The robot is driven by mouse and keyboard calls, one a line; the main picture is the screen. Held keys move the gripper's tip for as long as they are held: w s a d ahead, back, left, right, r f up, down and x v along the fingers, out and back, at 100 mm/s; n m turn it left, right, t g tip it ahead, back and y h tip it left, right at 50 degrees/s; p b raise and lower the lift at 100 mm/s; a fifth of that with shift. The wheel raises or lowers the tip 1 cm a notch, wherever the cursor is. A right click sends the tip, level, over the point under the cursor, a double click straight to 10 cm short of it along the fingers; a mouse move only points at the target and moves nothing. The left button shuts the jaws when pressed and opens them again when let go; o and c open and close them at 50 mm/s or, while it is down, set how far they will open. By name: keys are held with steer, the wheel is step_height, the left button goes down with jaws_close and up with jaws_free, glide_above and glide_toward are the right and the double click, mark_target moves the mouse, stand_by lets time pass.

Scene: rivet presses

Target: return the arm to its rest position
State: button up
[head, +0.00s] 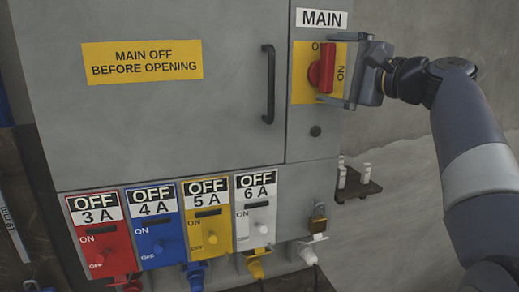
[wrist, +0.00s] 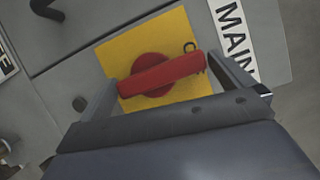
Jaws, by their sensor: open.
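The main switch has a red rotary handle (head: 322,68) on a yellow plate (head: 303,80), below the MAIN label (head: 321,18). The handle stands nearly upright, with its top end by a partly hidden label beginning with O; ON is at its right. My gripper (head: 328,68) is open in front of the switch, one finger above the handle and one below. In the wrist view the red handle (wrist: 160,74) lies between the spread fingers of my gripper (wrist: 163,70). I cannot tell whether a finger touches it. My arm reaches in from the right.
The grey cabinet (head: 220,130) has a black door handle (head: 268,85) left of the switch. Several coloured breakers marked OFF line its lower part, with plugs below. A padlock (head: 319,218) hangs at lower right. A small shelf (head: 357,185) sits under my gripper. The wall side at right looks free.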

steer(key=m, duration=0.1)
steer(key=m+t, duration=0.1)
steer(key=m, duration=0.1)
steer(key=m+b, duration=0.1)
steer(key=shift+d+f+m+t, duration=0.25)
steer(key=shift+f+m+t, duration=0.05)
steer(key=shift+f+t, duration=0.1)
steer(key=m+t, duration=0.1)
steer(key=m, duration=0.2)
steer(key=m+t, duration=0.1)
steer(key=m, duration=0.1)
steer(key=shift+m+h, duration=0.3)
steer(key=shift+m, duration=0.1)
steer(key=shift+f+m+t+h+p, duration=0.25)
steer(key=shift+m+t+h, duration=0.4)
steer(key=shift+m, duration=1.15)
steer(key=shift+f+m+t+h+p, duration=0.1)
steer(key=shift+m+t+h+p, duration=0.55)
steer(key=shift+m, duration=1.15)
steer(key=shift+f+m+t+h, duration=0.1)
steer(key=shift+m+t+h, duration=0.3)
steer(key=shift+m+h, duration=0.95)
steer(key=shift+s+f+m+y, duration=0.1)
steer(key=shift+m+y, duration=0.25)
steer(key=shift+y, duration=0.1)
